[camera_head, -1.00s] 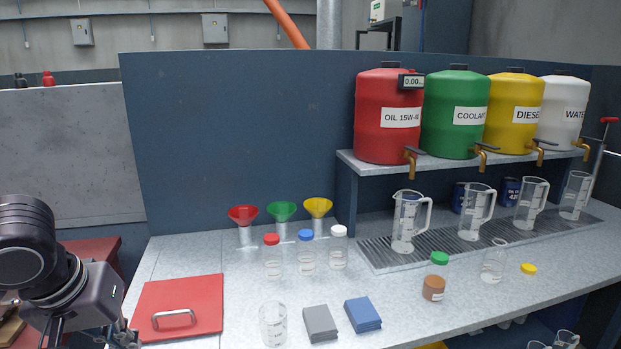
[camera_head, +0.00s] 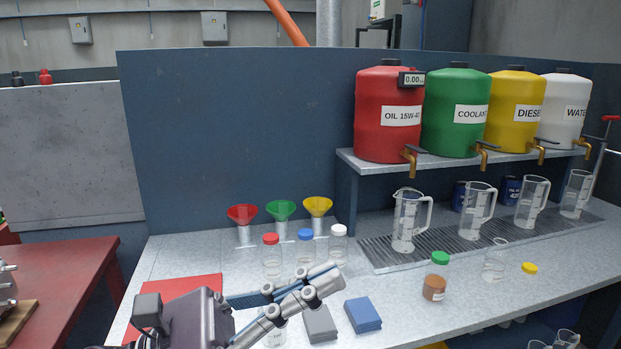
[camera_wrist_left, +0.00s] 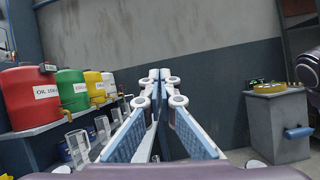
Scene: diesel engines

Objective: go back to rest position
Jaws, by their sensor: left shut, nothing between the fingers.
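My left gripper (camera_head: 328,278) reaches in from the lower left of the head view, above the front of the workbench. It is shut and empty. In the left wrist view its two fingers (camera_wrist_left: 155,78) meet at the tips with nothing between them. My right gripper is not in view.
The workbench (camera_head: 400,325) holds capped bottles (camera_head: 272,262), grey (camera_head: 320,325) and blue (camera_head: 363,315) pads, and a brown-filled jar (camera_head: 434,288). Jugs (camera_head: 408,222) stand on a grate below the red oil tank (camera_head: 388,125) and other tanks. A red table (camera_head: 65,275) stands left.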

